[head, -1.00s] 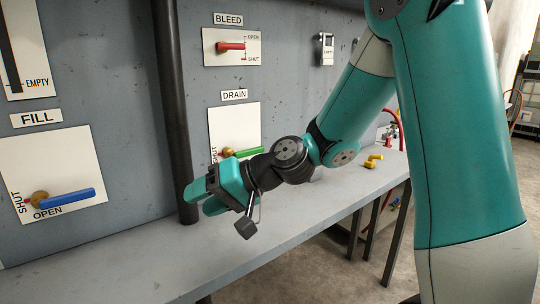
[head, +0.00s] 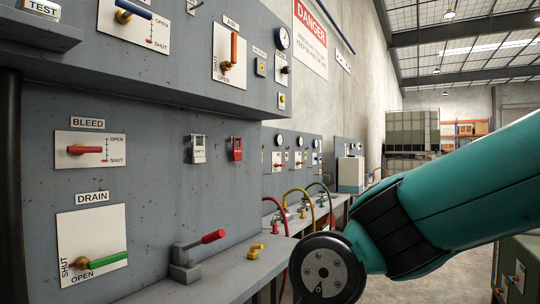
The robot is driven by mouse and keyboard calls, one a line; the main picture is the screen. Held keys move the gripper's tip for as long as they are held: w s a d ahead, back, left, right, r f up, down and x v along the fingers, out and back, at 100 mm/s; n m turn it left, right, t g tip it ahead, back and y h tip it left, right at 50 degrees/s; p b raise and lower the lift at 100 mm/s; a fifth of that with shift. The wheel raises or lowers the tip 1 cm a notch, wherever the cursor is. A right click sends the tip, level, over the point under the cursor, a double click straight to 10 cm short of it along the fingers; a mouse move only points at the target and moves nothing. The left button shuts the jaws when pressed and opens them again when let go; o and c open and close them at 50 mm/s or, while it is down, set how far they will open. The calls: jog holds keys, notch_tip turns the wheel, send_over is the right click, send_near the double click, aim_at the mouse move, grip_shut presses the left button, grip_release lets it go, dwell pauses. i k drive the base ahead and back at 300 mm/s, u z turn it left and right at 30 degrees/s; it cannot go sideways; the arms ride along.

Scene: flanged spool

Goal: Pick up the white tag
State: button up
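The white tag (head: 198,150) hangs on the grey panel, right of the BLEED valve plate. It has a dark loop or hook at its top and small text that I cannot read surely. My gripper is outside the head view. Only part of my teal arm shows, at the right and bottom right, well apart from the tag. Nothing covers the tag.
A red tag (head: 236,149) hangs just right of the white one. The BLEED handle (head: 84,150) sticks out at left. The panel overhangs above.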

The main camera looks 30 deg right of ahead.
aim_at(198, 152)
jog(key=z, duration=0.8)
jog(key=i, duration=1.85)
jog(key=u, duration=0.6)
